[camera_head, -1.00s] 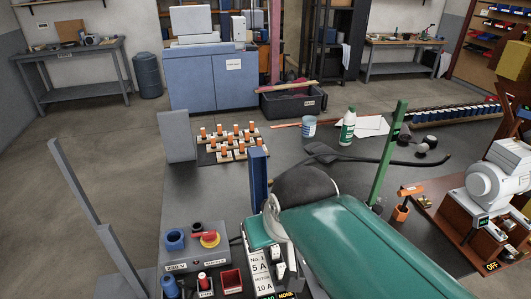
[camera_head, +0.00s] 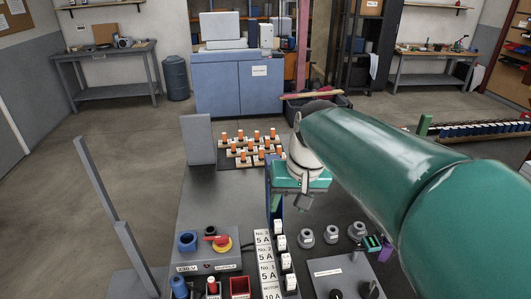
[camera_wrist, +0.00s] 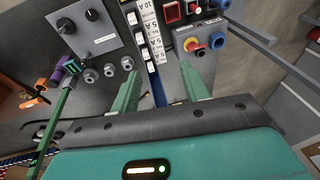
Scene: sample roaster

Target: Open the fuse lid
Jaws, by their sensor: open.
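The fuse row is a strip of white amp labels (camera_head: 265,268) with white fuse blocks (camera_head: 280,243) on its right. It shows in the wrist view as labels (camera_wrist: 150,25) and blocks (camera_wrist: 140,38). A narrow blue upright piece (camera_head: 276,203) stands at the row's far end, partly hidden by my gripper; it shows between my fingers in the wrist view (camera_wrist: 158,88). I cannot tell which part is the fuse lid. My gripper (camera_wrist: 160,88) is open, with green fingers on either side of the blue piece. Contact is unclear.
A control box with a red-yellow knob (camera_head: 217,242) stands left of the row. Grey round knobs (camera_head: 306,236) and a grey panel (camera_head: 340,272) stand to the right. Orange-topped samples (camera_head: 255,146) and a grey upright plate (camera_head: 197,140) are behind.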

